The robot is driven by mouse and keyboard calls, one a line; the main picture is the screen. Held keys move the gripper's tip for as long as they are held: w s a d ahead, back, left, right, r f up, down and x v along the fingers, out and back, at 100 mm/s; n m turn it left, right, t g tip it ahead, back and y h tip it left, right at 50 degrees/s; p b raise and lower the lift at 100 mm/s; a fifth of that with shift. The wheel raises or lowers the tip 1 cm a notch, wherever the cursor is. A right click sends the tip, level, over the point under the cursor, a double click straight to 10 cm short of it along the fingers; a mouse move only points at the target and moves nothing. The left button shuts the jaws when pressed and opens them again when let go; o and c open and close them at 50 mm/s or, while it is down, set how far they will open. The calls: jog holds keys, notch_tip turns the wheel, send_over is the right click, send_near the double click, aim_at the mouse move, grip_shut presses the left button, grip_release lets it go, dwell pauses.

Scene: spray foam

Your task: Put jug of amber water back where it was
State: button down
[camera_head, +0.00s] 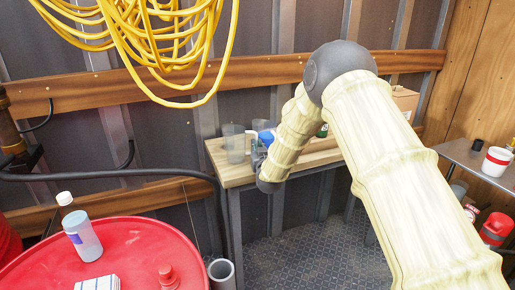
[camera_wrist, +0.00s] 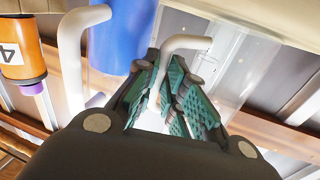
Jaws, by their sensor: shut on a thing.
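In the wrist view my gripper (camera_wrist: 172,95) has its green ridged fingers closed around the pale bent handle (camera_wrist: 187,43) of a clear jug (camera_wrist: 225,65). No amber colour shows clearly in the jug. In the head view a clear container (camera_head: 233,148) stands at the left end of the wooden table (camera_head: 238,177), just left of my gripper (camera_head: 258,155). My arm hides most of the gripper there, and I cannot tell whether the held jug touches the tabletop.
A second pale handle (camera_wrist: 72,55), a blue cylinder (camera_wrist: 118,35) and an orange container (camera_wrist: 18,55) are close by in the wrist view. A cardboard box (camera_head: 405,101) stands behind my arm. A red drum (camera_head: 130,245) holds a bottle (camera_head: 84,238) at left.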

jog(key=c, duration=1.5)
grip_release()
jog(key=shift+f, duration=0.1)
jog(key=shift+r, duration=0.25)
jog(key=s+d+b, duration=0.1)
jog(key=s+b, duration=0.1)
jog(key=s, duration=1)
jog(key=s+d+f+g, duration=0.3)
jog(key=s+f, duration=0.5)
jog(key=f, duration=0.2)
jog(key=s+d+f+g+h, duration=0.1)
jog(key=s+d+f+g, duration=0.2)
jog(key=s+f, duration=0.55)
jog(key=s+d+f+g, duration=0.3)
jog(key=s+f, duration=0.4)
jog(key=f, duration=0.5)
jog(key=s+d+f+g, duration=0.2)
jog(key=s+f+g, duration=0.1)
jog(key=s, duration=0.9)
jog(key=s+d+f+m+g, duration=0.1)
jog(key=s+d+f+g, duration=0.1)
jog(key=s, duration=1)
jog(key=s+d+f+g+h, duration=0.1)
jog(key=s+d+f+g, duration=0.1)
jog(key=s+f, duration=0.4)
jog(key=s+g, duration=0.1)
jog(key=s, duration=0.4)
jog(key=shift+s+d+g, duration=0.15)
jog(key=shift+s+g, duration=0.25)
